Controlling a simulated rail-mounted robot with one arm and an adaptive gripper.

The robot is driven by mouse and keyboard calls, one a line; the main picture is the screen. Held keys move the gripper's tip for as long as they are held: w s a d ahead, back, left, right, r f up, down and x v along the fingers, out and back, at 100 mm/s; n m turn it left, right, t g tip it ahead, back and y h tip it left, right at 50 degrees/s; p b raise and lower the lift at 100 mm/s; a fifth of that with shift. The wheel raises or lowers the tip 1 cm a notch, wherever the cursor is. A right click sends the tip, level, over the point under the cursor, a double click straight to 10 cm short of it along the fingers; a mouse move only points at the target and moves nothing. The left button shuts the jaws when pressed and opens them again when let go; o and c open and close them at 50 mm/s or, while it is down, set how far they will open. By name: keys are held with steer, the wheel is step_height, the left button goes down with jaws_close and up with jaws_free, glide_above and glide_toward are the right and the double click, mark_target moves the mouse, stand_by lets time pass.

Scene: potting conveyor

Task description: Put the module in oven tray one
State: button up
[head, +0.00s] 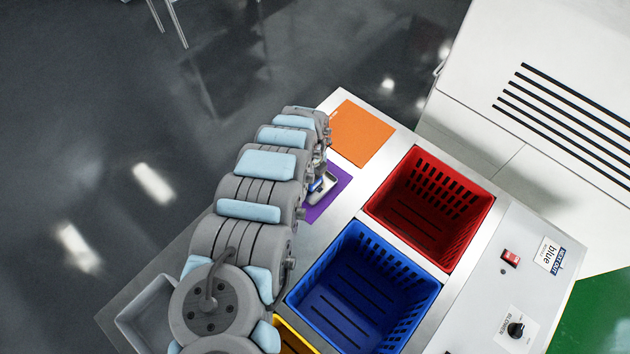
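My arm reaches from the bottom of the head view up to the purple mat (338,184), and its links hide most of my gripper. A small silver, dark and blue shape shows at the arm's right edge over the purple mat. I cannot tell whether it is part of my gripper, the module, or both. My gripper's fingers do not show clearly, so I cannot see whether they are open or shut. I cannot pick out the module with certainty. No tray in view is readable as oven tray one.
An orange mat (361,132) lies beyond the purple one. A red crate (480,215) and a blue crate (424,305) stand to the right, with a yellow crate (296,340) partly hidden. A grey bin (137,325) is at lower left. A white slotted cabinet (470,85) stands upper right.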

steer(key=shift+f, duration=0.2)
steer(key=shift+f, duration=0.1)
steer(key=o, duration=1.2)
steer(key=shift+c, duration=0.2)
